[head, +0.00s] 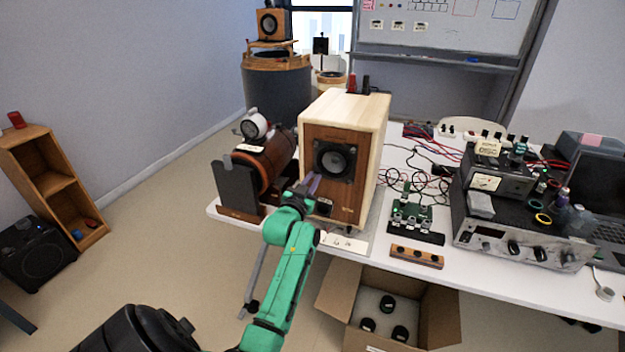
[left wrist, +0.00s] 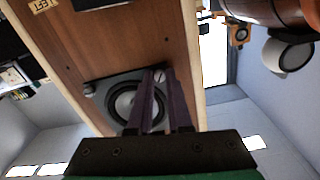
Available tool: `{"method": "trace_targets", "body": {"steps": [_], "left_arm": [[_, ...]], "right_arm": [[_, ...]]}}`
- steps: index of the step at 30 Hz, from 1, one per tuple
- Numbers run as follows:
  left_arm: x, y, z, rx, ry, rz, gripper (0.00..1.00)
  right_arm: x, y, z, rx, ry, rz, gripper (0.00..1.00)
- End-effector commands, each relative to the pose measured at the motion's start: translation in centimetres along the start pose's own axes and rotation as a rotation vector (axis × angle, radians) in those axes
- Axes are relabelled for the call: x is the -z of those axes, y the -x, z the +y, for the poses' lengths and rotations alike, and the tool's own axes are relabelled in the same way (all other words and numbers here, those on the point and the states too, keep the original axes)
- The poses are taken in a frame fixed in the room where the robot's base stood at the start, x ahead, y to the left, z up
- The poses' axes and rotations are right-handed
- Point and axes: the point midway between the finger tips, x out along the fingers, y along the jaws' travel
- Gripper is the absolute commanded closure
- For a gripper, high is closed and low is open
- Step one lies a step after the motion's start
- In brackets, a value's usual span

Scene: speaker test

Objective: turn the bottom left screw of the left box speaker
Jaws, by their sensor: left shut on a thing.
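The left box speaker (head: 372,143) stands on the table, with a pale wood cabinet and a brown front. Its dark round driver (head: 335,160) sits in a grey square plate; in the left wrist view the front appears upside down with a label (left wrist: 42,5) at top left. My left gripper (head: 312,182) reaches the plate's lower left corner. In the left wrist view its purple fingers (left wrist: 160,74) are shut on the bottom left screw (left wrist: 159,75), mostly hidden between the tips. Another screw (left wrist: 88,90) shows at the neighbouring corner. My right gripper is out of view.
A brown cylinder device (head: 272,160) stands close left of the speaker. A green circuit board (head: 411,214) and a grey amplifier (head: 520,235) with cables lie to the right on the white table (head: 385,262). An open cardboard box (head: 440,318) is below the front edge.

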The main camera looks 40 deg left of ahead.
Motion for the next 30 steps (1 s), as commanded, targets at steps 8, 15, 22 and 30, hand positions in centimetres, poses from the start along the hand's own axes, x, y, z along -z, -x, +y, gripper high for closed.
{"method": "trace_targets", "body": {"steps": [8,15,22,30], "left_arm": [[-0.1,0.0,0.0,-0.001,-0.263,-0.002,1.00],[-0.1,0.0,0.0,-0.001,-0.492,-0.002,1.00],[-0.2,0.0,0.1,-0.002,-0.710,-0.002,1.00],[-0.2,0.0,0.0,-0.001,-0.967,-0.001,1.00]], "right_arm": [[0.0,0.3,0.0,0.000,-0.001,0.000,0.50],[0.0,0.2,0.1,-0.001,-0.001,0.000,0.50],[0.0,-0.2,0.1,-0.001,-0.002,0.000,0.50],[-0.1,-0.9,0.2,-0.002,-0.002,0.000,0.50]]}}
